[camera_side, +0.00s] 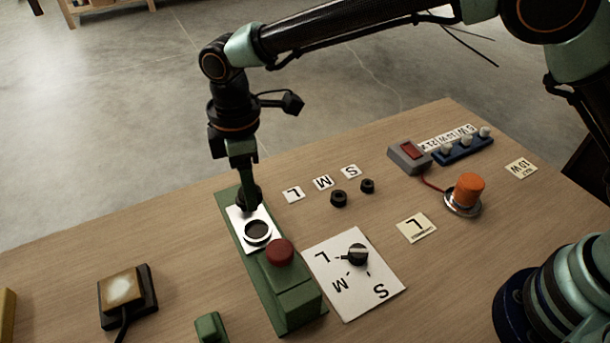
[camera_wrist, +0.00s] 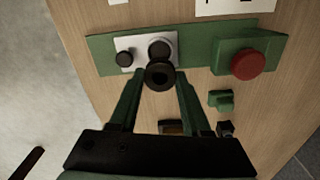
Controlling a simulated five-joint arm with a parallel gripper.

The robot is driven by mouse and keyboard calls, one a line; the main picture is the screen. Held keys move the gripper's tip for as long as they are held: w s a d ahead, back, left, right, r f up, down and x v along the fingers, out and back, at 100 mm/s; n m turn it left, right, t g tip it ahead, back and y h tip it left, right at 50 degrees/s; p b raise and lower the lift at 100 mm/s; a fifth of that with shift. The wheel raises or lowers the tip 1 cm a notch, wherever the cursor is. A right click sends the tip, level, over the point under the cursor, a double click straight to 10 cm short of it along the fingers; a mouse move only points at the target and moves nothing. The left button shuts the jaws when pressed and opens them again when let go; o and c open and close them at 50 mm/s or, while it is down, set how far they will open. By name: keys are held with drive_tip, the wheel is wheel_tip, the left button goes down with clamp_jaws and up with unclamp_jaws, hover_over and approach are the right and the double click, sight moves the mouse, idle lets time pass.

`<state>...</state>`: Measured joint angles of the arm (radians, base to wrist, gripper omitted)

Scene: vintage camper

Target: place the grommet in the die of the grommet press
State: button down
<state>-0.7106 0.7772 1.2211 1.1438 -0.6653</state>
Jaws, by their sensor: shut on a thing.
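The green grommet press (camera_side: 291,297) stands on the wooden table with a red button (camera_side: 280,252). Its white plate (camera_side: 237,216) carries the die (camera_side: 257,231), a dark ring with a round opening. My gripper (camera_side: 247,188) is shut on a black grommet (camera_wrist: 160,76), which is above the plate in the wrist view. There, the grommet overlaps the near edge of the die (camera_wrist: 160,48); the height gap cannot be told. A smaller dark round part (camera_wrist: 124,58) shows on the plate beside the die. Two other black grommets (camera_side: 338,198) (camera_side: 367,186) lie near the size labels.
A dial card (camera_side: 335,292) lies right of the press, its black knob (camera_side: 357,254) toward L. An L card (camera_side: 416,227), orange button (camera_side: 468,190), grey switch box (camera_side: 409,157) and blue rack (camera_side: 462,149) are farther right.

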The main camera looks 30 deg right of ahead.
sight(257, 234)
drive_tip(key=shift+f, duration=4)
drive_tip(key=shift+f, duration=0.65)
drive_tip(key=shift+c, duration=1.8)
unclamp_jaws()
drive_tip(key=shift+s+f, duration=0.1)
wheel_tip(257, 234, up, 13)
drive_tip(key=shift+r, duration=0.2)
drive_tip(key=d+r+m+t+y, duration=0.1)
drive_tip(key=d+r+m, duration=0.35)
drive_tip(key=d, duration=0.45)
drive_tip(key=d+r+m+t, duration=0.1)
drive_tip(key=d+r+m, duration=0.2)
drive_tip(key=d+r, duration=0.45)
drive_tip(key=s+d+f+m+t, duration=0.1)
drive_tip(key=s+d+m, duration=0.3)
drive_tip(key=d, duration=0.4)
drive_tip(key=s+d+f+m+t+h, duration=0.1)
drive_tip(key=s+d+m+t, duration=0.1)
drive_tip(key=s+d+m, duration=0.2)
drive_tip(key=s+d, duration=0.3)
drive_tip(key=d, duration=0.2)
drive_tip(key=shift+d+f+t, duration=0.15)
drive_tip(key=shift+d+t, duration=0.15)
